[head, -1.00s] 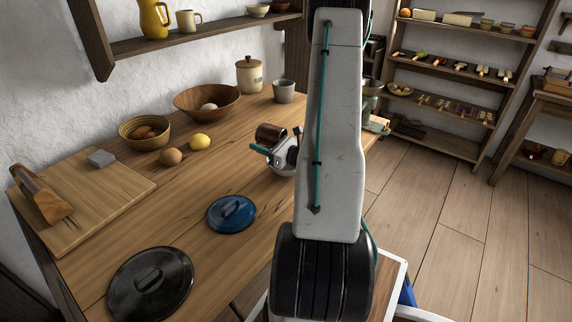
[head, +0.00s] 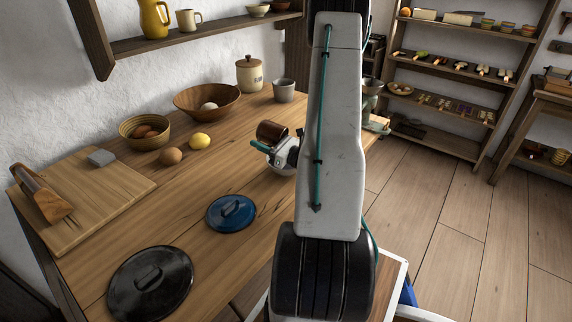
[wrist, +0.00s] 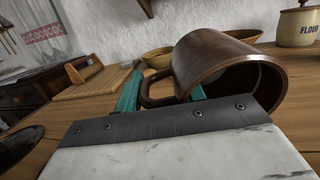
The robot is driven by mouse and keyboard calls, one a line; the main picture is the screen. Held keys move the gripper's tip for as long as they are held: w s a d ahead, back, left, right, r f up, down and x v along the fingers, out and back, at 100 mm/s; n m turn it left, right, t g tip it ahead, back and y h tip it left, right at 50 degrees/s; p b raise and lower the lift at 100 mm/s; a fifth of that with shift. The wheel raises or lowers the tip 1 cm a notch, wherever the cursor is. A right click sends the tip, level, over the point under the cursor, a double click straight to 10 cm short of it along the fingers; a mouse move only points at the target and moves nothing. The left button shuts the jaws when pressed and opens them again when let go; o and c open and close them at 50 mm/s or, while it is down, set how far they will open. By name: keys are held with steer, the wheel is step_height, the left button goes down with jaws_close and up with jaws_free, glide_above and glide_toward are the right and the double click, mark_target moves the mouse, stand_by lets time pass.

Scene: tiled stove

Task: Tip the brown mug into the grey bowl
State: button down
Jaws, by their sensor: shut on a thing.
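The brown mug (head: 271,131) is held on its side above the table, near the upright part of my arm. In the wrist view the mug (wrist: 200,57) lies tilted with its open mouth facing right and toward the camera; its inside looks dark. My gripper (wrist: 158,92) is shut on the mug's handle, with a teal finger on either side. My gripper (head: 274,150) also shows in the head view. The grey bowl (head: 284,170) is partly visible just below the gripper, mostly hidden by my gripper and arm.
A blue lid (head: 231,213) and a black lid (head: 150,284) lie at the front. An egg (head: 171,156), a lemon (head: 200,141), a basket bowl (head: 146,131), a wooden bowl (head: 206,101) and a grey cup (head: 284,90) stand further back.

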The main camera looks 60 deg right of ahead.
steer(key=shift+s+r+t, duration=0.25)
steer(key=shift+r+t, duration=0.35)
steer(key=shift+r, duration=0.15)
steer(key=shift+s+r+t+p, duration=0.25)
steer(key=shift+s+t+p, duration=0.1)
steer(key=shift+t, duration=0.45)
stand_by(0.8)
